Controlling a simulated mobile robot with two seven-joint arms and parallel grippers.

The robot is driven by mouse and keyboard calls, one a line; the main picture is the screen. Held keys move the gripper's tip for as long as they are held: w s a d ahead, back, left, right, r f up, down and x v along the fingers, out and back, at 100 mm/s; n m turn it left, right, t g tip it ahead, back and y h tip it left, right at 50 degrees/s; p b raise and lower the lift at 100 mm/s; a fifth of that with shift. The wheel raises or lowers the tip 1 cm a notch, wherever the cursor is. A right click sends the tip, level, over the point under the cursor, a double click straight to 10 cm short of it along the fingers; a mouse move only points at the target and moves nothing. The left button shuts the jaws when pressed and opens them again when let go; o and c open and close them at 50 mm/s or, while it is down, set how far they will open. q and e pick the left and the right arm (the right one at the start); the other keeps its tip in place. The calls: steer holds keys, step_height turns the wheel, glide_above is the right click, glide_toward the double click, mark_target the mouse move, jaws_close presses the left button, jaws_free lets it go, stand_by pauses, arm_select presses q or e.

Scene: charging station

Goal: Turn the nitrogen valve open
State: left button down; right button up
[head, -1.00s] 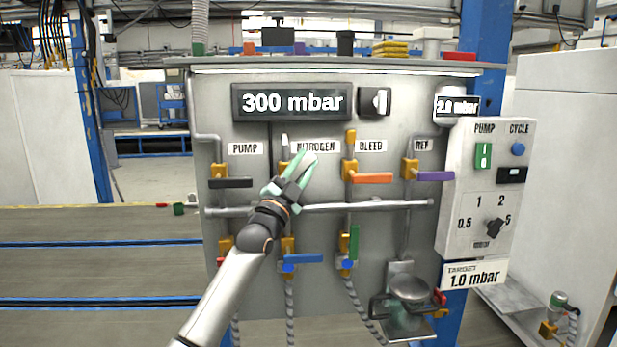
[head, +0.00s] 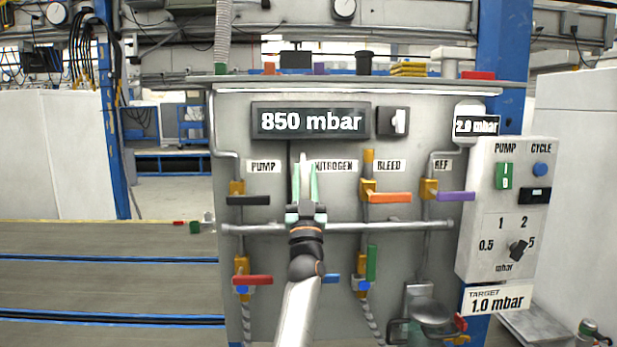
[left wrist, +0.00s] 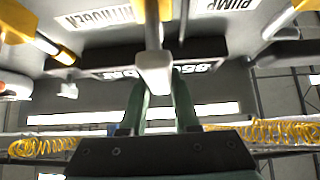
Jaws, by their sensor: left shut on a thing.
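The panel (head: 400,250) has a NITROGEN label (head: 336,166). The white-grey nitrogen valve handle points upward, its tip (head: 303,158) showing just left of the label. My left gripper (head: 304,174), with green fingers, comes up from below and is shut on this handle. In the left wrist view the pale handle (left wrist: 155,75) runs between the two green fingers (left wrist: 158,100). My gripper hides the valve body in the head view. The pressure display (head: 311,121) reads 850 mbar. My right gripper is not in view.
Beside it are the black PUMP handle (head: 248,200), the orange BLEED handle (head: 389,197) and the purple REF handle (head: 456,197). A horizontal pipe (head: 385,227) crosses below. Red (head: 252,280) and green (head: 371,263) handles sit lower. A control box (head: 507,210) stands at the right.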

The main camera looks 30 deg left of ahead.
arm_select(q)
steer(key=shift+a+n+g+y, duration=0.1)
steer(key=shift+n+g+y, duration=0.2)
steer(key=shift+n+y, duration=0.15)
steer(key=c, duration=0.6)
jaws_free()
steer(key=shift+c, duration=0.2)
steer(key=shift+s+f, duration=0.1)
